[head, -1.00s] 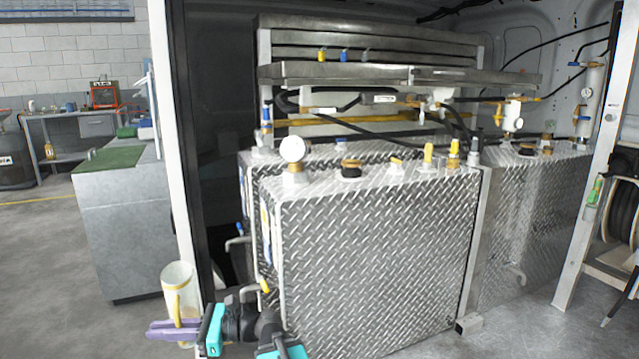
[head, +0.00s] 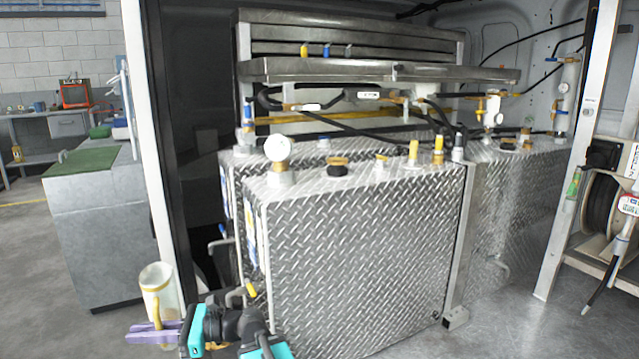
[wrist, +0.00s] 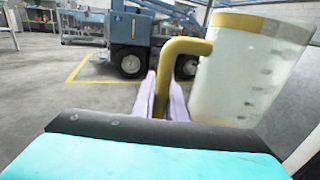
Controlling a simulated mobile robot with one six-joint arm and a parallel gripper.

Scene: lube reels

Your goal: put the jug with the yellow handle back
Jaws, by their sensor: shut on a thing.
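The jug with the yellow handle (head: 155,283) is a clear, whitish measuring jug with a yellow rim, at the lower left of the head view. In the wrist view the jug (wrist: 245,75) fills the upper right, with dark graduation marks on its wall. My gripper (head: 155,332) has purple fingers and is shut on the yellow handle. In the wrist view my gripper (wrist: 163,105) pinches the handle's lower part between its fingertips. The jug is upright or nearly so, held in the air. Its bottom is partly hidden behind my gripper.
Diamond-plate tanks (head: 360,250) with valves and a gauge stand right of my gripper. A grey cabinet (head: 95,230) with a green top (head: 82,162) stands at left. A hose reel (head: 600,205) is at far right. Floor at lower left is open.

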